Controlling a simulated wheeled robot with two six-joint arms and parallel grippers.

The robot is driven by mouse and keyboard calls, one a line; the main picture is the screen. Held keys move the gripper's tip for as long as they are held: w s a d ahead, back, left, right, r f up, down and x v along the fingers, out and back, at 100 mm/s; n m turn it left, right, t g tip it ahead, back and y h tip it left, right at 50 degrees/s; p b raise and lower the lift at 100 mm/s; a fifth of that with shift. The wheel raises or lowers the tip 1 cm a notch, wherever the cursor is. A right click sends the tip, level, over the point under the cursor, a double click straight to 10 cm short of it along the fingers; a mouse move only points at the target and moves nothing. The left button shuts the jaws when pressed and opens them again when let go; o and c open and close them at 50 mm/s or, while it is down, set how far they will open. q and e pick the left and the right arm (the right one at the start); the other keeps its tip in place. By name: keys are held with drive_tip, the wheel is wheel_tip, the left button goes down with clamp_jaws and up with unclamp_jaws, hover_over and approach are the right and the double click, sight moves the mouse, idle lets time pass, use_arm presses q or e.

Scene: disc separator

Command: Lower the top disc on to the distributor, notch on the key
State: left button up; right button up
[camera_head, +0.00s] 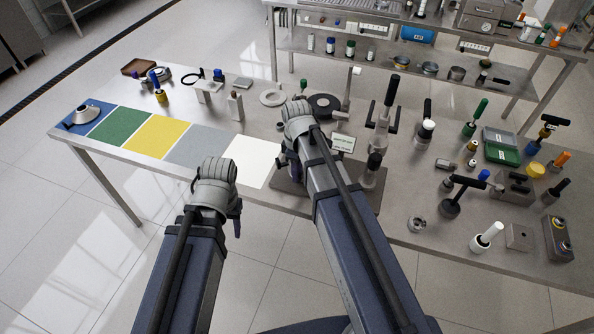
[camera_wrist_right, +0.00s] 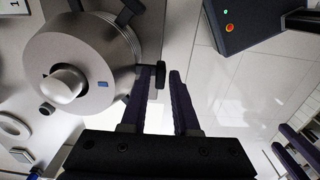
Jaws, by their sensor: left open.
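My left gripper (camera_head: 236,222) is open and empty before the table's front edge.
Green (camera_head: 122,127), yellow (camera_head: 157,137), grey and white mats (camera_head: 255,160) lie bare along the front. Several upright tools crowd the right side.

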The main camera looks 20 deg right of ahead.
drive_tip(key=shift+o, duration=1.3)
wheel_tip(320, 180, up, 8)
drive_tip(key=p, duration=0.8)
drive_tip(key=shift+s+a+f, duration=0.15)
drive_tip(key=s+a+f+m+b, duration=0.2)
drive_tip(key=s+a+m+b, duration=0.1)
drive_tip(key=s+a, duration=0.2)
drive_tip(key=s+a+f+m+h+b, duration=0.1)
drive_tip(key=s+a+f+m+b, duration=0.2)
drive_tip(key=s, duration=0.6)
drive_tip(key=shift+a+f+m, duration=0.3)
drive_tip(key=shift+a+m, duration=0.4)
drive_tip(key=shift+a, duration=0.4)
